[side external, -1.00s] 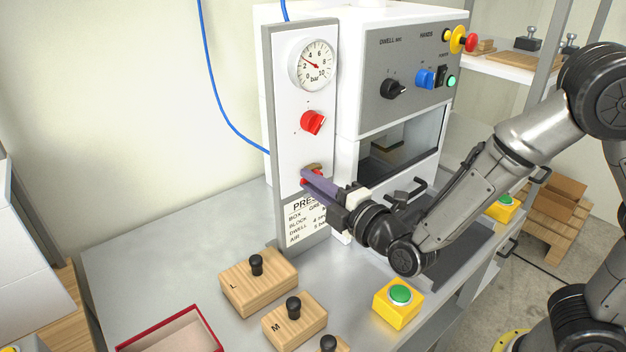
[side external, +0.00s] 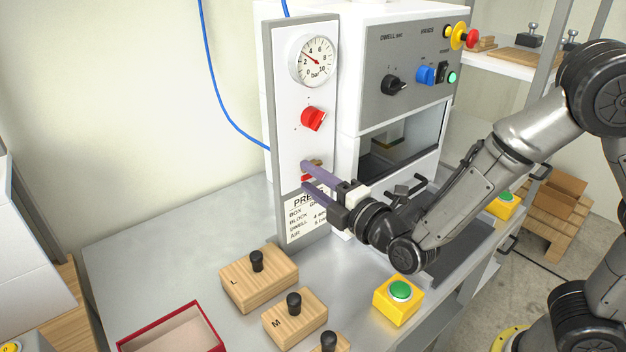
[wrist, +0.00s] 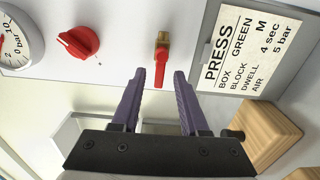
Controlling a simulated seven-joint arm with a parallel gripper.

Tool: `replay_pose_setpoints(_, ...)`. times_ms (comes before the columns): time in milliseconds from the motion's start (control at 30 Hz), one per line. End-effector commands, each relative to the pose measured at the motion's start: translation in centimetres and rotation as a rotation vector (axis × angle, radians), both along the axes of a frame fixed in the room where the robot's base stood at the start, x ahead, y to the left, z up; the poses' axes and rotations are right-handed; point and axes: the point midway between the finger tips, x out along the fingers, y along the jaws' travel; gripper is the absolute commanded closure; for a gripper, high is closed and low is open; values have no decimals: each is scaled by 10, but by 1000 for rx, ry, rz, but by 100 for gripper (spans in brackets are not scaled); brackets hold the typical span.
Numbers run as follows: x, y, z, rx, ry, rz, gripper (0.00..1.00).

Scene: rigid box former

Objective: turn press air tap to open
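The press air tap has a brass body (wrist: 162,42) and a red lever (wrist: 160,68), low on the press's white front panel. In the wrist view the lever points from the brass body down the picture, sideways across the panel. The tap also shows in the side view (side external: 315,163), partly hidden by my upper finger. My gripper (wrist: 159,75) is open, with its two purple fingers apart. The lever's end lies between the fingertips in the wrist view, with a gap on each side. In the side view my gripper (side external: 306,177) reaches the panel from the right.
Above the tap are a red knob (side external: 313,118) and a pressure gauge (side external: 312,61), needle in the low part of its scale. A label plate (side external: 307,215) sits below. Wooden blocks (side external: 258,280), a red-edged box (side external: 172,331) and a green button (side external: 400,291) stand on the bench.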

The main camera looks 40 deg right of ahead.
Motion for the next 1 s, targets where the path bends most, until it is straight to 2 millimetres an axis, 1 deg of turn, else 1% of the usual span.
replay_pose_setpoints(233,-1,0,0,2,-1,0,56)
replay_pose_setpoints(367,-12,1,1,2,-1,2,56)
replay_pose_setpoints(467,-29,1,1,2,-1,3,56)
replay_pose_setpoints(733,-87,1,0,1,0,7,56)
replay_pose_setpoints(900,-114,1,0,1,-1,7,56)
replay_pose_setpoints(1000,-124,2,0,2,0,5,56)
